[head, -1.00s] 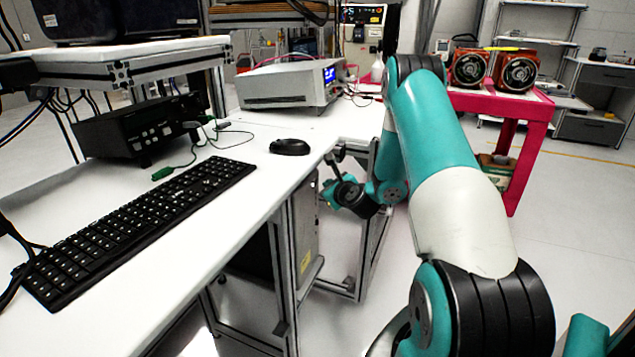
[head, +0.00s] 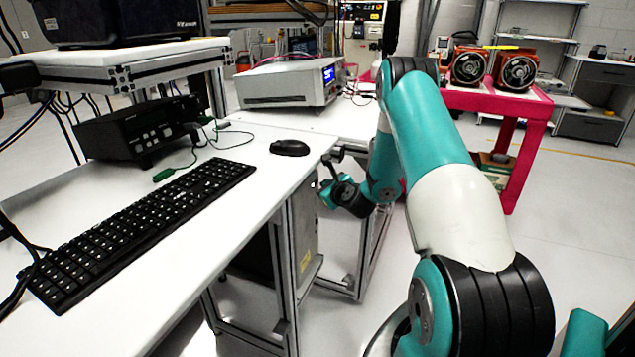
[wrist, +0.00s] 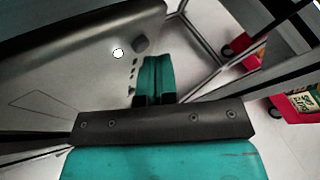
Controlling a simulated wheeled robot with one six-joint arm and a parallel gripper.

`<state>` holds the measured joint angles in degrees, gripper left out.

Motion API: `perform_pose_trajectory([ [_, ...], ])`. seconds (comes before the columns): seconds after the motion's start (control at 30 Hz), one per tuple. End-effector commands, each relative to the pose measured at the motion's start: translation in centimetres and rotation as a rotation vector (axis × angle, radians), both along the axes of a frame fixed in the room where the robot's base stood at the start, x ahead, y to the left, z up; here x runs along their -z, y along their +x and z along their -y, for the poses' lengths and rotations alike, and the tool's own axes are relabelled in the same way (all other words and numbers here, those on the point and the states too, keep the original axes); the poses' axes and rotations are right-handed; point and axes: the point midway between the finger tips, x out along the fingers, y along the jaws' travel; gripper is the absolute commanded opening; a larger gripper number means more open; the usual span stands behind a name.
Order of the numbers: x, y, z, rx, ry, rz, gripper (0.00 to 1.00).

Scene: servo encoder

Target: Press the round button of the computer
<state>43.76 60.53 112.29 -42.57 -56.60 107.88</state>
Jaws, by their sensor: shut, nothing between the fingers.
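The computer (head: 305,240) is a grey metal case under the white desk. Its panel fills the left of the wrist view (wrist: 60,75). The round button (wrist: 118,53) shows there as a small bright white disc, with a dark knob-like part (wrist: 139,45) to its right. My gripper (wrist: 157,62) has its teal fingers shut and empty. Its tips lie right of and below the button in the wrist view, apart from it in the picture. In the head view my gripper (head: 325,193) is beside the computer, below the desk edge; the button cannot be made out there.
The desk (head: 240,215) overhangs the computer and carries a keyboard (head: 135,230) and a mouse (head: 289,147). Metal frame legs (head: 282,290) stand near the computer. A red table (head: 510,105) is at the back right. Open floor lies on the right.

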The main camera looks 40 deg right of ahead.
Motion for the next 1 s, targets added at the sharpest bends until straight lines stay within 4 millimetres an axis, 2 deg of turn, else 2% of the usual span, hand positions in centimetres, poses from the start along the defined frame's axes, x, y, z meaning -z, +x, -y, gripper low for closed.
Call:
perform_pose_trajectory([
  [1.0,-0.4,1.5,-1.0,-0.020,-0.011,0.005,0.00],
])
